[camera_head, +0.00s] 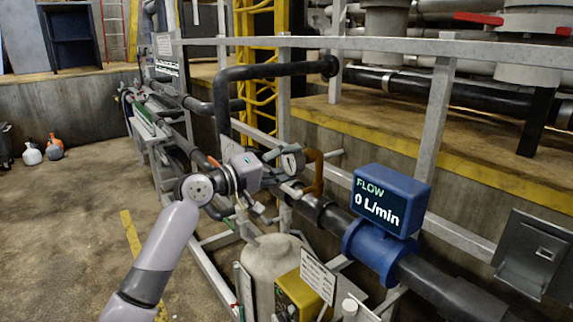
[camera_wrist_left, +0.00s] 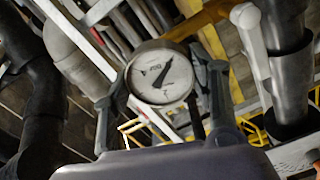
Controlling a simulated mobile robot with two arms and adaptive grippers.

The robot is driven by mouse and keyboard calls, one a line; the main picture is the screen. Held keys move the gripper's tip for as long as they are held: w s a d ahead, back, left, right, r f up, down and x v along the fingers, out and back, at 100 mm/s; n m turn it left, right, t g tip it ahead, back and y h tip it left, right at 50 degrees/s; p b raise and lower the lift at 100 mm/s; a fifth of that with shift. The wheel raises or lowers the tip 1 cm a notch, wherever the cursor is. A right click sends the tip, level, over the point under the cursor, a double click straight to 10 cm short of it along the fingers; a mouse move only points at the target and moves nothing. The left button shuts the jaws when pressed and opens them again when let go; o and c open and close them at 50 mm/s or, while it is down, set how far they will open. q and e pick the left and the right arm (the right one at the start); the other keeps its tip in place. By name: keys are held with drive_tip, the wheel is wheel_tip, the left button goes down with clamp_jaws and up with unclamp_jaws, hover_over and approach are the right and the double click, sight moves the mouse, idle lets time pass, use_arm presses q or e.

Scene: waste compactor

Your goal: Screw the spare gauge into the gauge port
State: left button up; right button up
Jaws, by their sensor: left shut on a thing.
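The gauge (camera_head: 292,160) has a round white dial with a dark needle and a grey rim. My left gripper (camera_head: 276,158) is shut on it, out over the pipework in the middle of the head view. In the left wrist view the gauge (camera_wrist_left: 162,74) sits between the two fingers of my left gripper (camera_wrist_left: 163,100), its dial facing the camera. The gauge's stem is hidden, and I cannot tell whether it touches a port. I cannot make out the gauge port for certain. My right gripper is not in view.
A blue flow meter (camera_head: 390,200) reading 0 L/min sits on the dark pipe to the right. A pale tank (camera_head: 272,262) and a yellow box (camera_head: 297,297) stand below. A grey railing (camera_head: 437,120) runs behind. The floor (camera_head: 70,220) at left is mostly clear.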

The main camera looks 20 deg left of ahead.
use_arm(q)
drive_tip(key=m+b, duration=0.1)
drive_tip(key=m, duration=0.1)
drive_tip(key=m+b, duration=0.1)
drive_tip(key=b, duration=0.1)
drive_tip(key=shift+f+m, duration=0.3)
drive_tip(key=shift+m, duration=0.1)
drive_tip(key=shift+r+m+b, duration=0.2)
drive_tip(key=shift+m+b, duration=0.3)
drive_tip(key=shift+m, duration=0.1)
drive_tip(key=o, duration=1.4)
drive_tip(key=shift+c, duration=0.2)
drive_tip(key=shift+c, duration=0.3)
